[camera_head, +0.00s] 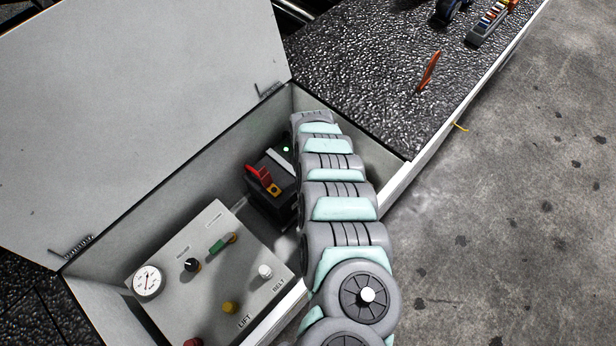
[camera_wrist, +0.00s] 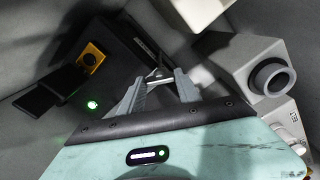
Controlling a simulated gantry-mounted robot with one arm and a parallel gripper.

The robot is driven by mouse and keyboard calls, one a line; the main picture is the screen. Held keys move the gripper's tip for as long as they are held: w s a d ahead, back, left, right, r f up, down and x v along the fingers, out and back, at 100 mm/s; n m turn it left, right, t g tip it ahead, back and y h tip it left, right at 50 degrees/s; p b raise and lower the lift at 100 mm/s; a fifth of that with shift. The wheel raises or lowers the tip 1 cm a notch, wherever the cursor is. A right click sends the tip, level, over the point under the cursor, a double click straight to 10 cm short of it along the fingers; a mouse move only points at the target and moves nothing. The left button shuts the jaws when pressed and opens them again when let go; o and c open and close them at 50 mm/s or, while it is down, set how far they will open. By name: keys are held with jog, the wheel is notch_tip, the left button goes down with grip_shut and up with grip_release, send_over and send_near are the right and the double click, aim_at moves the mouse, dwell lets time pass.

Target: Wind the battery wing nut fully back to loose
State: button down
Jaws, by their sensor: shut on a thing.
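The dark battery (camera_head: 262,205) sits in the open compartment, with a red cover (camera_head: 262,174) and a yellow-orange part (camera_head: 274,190) on its top. In the wrist view the battery (camera_wrist: 122,62) lies ahead of my gripper (camera_wrist: 159,76). My gripper is shut on a small pale metal piece between its fingertips at the battery top, which appears to be the wing nut (camera_wrist: 157,74). Its wings are small and mostly covered by the fingers. In the head view my arm hides my gripper and the wing nut.
A control panel (camera_head: 205,258) with a gauge (camera_head: 148,282), knobs and switches stands left of my arm. The open lid (camera_head: 140,100) rises behind. A green light (camera_head: 286,149) glows near the battery. A grey block with a round ring (camera_wrist: 272,77) is close right of my gripper.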

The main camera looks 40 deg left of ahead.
jog(key=n+b, duration=0.1)
jog(key=n, duration=0.4)
jog(key=shift+n, duration=0.4)
dwell(0.4)
jog(key=c, duration=0.8)
grip_release()
jog(key=shift+c, duration=0.2)
notch_tip(320, 180, up, 11)
jog(key=p, duration=0.3)
jog(key=shift+f, duration=0.1)
